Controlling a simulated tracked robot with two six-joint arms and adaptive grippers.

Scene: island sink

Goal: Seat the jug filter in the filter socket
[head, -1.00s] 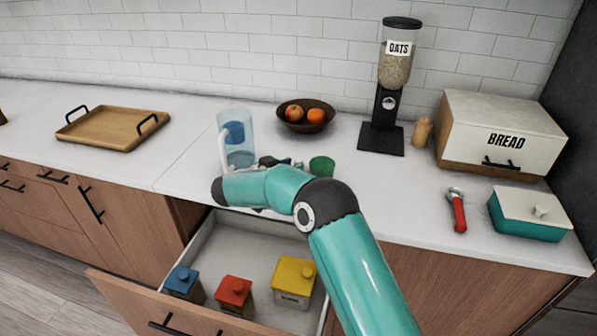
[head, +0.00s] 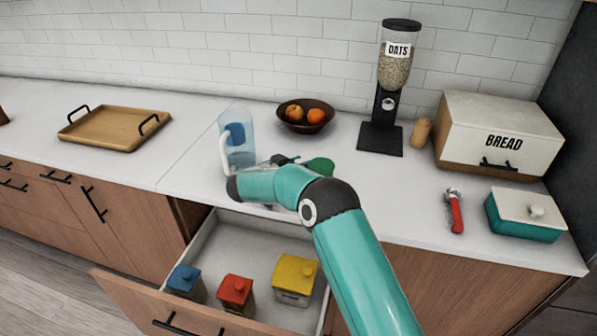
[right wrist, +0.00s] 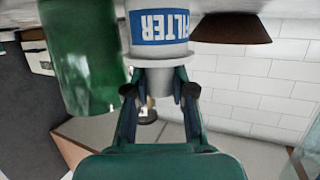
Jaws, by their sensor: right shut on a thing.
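The jug filter (right wrist: 163,30), white with a blue FILTER label, is held in my right gripper (right wrist: 160,92), with the fingers on either side of its narrower end. In the head view my right gripper (head: 287,160) is over the counter just right of the clear jug (head: 241,157), and my arm mostly hides it; I cannot make out the filter there. The jug stands upright with a white handle and a blue part (head: 236,132) inside near the top, which may be the filter socket. My left gripper is not in view.
A fruit bowl (head: 291,123) stands behind. An open drawer (head: 240,245) with several canisters lies below.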

